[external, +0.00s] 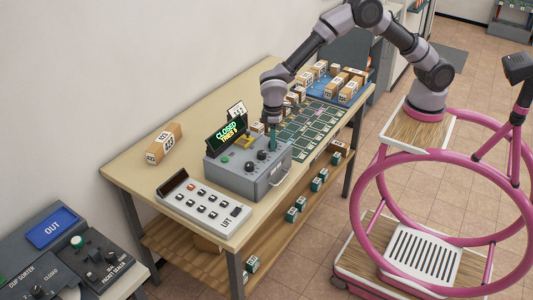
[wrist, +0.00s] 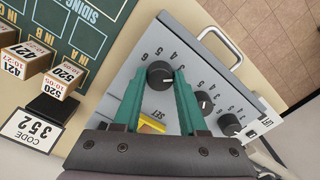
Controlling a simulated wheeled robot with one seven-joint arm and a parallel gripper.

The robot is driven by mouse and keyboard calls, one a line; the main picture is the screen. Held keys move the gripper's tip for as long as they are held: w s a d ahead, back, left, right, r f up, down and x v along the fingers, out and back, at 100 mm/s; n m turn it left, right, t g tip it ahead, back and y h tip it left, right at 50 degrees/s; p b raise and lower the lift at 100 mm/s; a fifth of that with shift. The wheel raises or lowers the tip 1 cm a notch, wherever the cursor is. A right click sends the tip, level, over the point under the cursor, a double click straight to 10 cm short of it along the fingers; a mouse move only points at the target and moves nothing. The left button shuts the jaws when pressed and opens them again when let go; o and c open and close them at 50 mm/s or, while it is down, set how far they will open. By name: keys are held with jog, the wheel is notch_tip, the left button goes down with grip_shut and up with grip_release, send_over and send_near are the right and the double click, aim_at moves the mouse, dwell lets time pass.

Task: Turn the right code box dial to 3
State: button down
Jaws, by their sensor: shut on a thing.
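The grey code box (external: 240,172) stands on the table with a row of black dials on its sloped face. My gripper (external: 273,146) reaches down onto the dial nearest the green sorting mat. In the wrist view its green fingers (wrist: 160,83) are shut on the sides of this black right dial (wrist: 160,73). Numbers are printed around the dial, but I cannot read its setting surely. The middle dial (wrist: 204,101) and left dial (wrist: 229,124) are apart from the fingers. A card (wrist: 31,130) beside the box reads CODE 352.
The box's green display (external: 227,130) reads CLOSED on its upper line. A lift panel (external: 203,206) stands in front of the box. Parcels (wrist: 64,78) stand beside the code card, near the green mat (external: 315,128). A box handle (wrist: 222,43) sticks out beside the dials.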

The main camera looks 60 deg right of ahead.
jog(key=shift+n, duration=0.5)
jog(key=shift+c, duration=2.3)
grip_release()
notch_tip(320, 180, up, 11)
jog(key=shift+f, duration=0.1)
